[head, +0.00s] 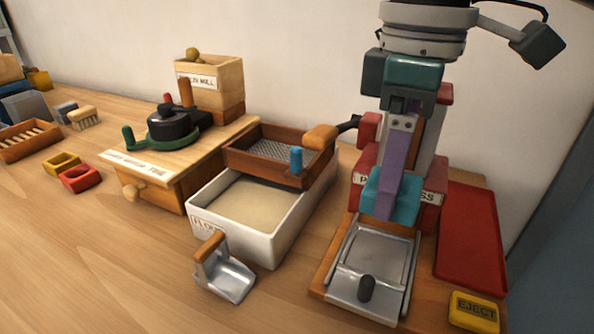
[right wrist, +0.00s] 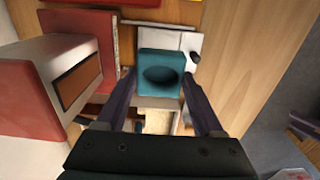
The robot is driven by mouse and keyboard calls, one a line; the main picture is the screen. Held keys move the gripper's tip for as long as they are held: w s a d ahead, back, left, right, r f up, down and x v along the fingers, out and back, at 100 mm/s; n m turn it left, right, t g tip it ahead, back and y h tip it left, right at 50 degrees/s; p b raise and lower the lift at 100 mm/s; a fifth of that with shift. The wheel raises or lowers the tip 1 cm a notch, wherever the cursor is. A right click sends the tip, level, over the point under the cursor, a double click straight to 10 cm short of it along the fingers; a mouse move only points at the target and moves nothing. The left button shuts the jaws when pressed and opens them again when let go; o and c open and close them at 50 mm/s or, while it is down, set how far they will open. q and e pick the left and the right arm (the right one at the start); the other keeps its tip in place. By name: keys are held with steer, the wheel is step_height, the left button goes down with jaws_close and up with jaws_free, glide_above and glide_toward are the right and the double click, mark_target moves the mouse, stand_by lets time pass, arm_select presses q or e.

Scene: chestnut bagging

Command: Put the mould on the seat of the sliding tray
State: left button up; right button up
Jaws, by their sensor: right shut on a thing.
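The mould is a teal block (head: 407,202) with a round hollow, which shows in the right wrist view (right wrist: 162,66). My right gripper (head: 388,190) is shut on it, with a purple finger on each side in the right wrist view (right wrist: 160,82). The mould is in front of the red press (head: 431,214), above or near the back end of the sliding tray; the gap below it cannot be judged. The sliding tray (head: 366,262) is a silver plate with a black knob. Its seat cannot be made out clearly. My left gripper is not in view.
A white flour box (head: 276,247) with a wooden sieve (head: 239,158) stands left of the tray, with a metal scoop (head: 229,279) in front. A red tray (head: 470,235) and a yellow EJECT button (head: 474,311) are to the right. The front left table is clear.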

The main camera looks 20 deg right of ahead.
mark_target(375, 254)
step_height(375, 254, down, 8)
steer(key=shift+r+b, duration=0.2)
steer(key=shift+b, duration=0.45)
steer(key=shift+f, duration=0.3)
steer(key=o, duration=1.4)
steer(key=shift+f, duration=0.1)
